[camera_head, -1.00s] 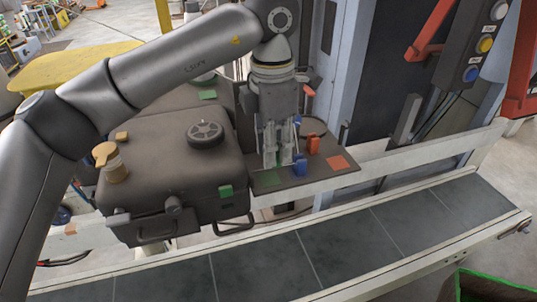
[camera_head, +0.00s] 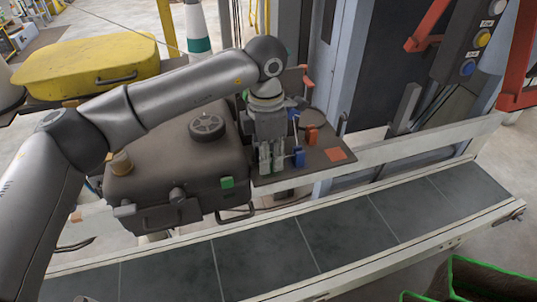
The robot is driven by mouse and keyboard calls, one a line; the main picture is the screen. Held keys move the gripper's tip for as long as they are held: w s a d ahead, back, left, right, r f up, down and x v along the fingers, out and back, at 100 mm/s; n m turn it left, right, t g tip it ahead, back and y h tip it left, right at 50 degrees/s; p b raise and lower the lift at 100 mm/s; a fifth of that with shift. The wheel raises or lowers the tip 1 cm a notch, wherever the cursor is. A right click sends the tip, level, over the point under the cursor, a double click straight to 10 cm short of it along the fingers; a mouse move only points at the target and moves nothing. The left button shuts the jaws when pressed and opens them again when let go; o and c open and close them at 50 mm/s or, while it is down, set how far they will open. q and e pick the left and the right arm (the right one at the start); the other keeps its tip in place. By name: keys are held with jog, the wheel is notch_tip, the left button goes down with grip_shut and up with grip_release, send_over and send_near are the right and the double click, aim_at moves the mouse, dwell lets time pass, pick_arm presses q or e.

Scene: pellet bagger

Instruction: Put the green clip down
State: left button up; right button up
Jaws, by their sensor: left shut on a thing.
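My left gripper (camera_head: 271,165) points down over the left part of a small dark shelf (camera_head: 300,172). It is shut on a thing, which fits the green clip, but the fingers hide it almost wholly. The green square seen on the shelf earlier is hidden behind the gripper. I cannot tell whether the held clip touches the shelf. A blue clip (camera_head: 299,157) stands close to the right of the fingers. A red clip (camera_head: 312,134) stands farther back on the shelf. An orange-red square (camera_head: 336,154) lies bare at the shelf's right. My right gripper is not in view.
A conveyor (camera_head: 340,235) runs in front below. A rail (camera_head: 420,143) extends to the right.

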pick_arm(q)
jog(key=o, duration=0.9)
jog(key=shift+f, duration=0.1)
jog(key=shift+c, duration=0.2)
jog(key=shift+r, duration=0.5)
notch_tip(320, 180, up, 11)
jog(key=b, duration=0.2)
jog(key=shift+a+r, duration=0.15)
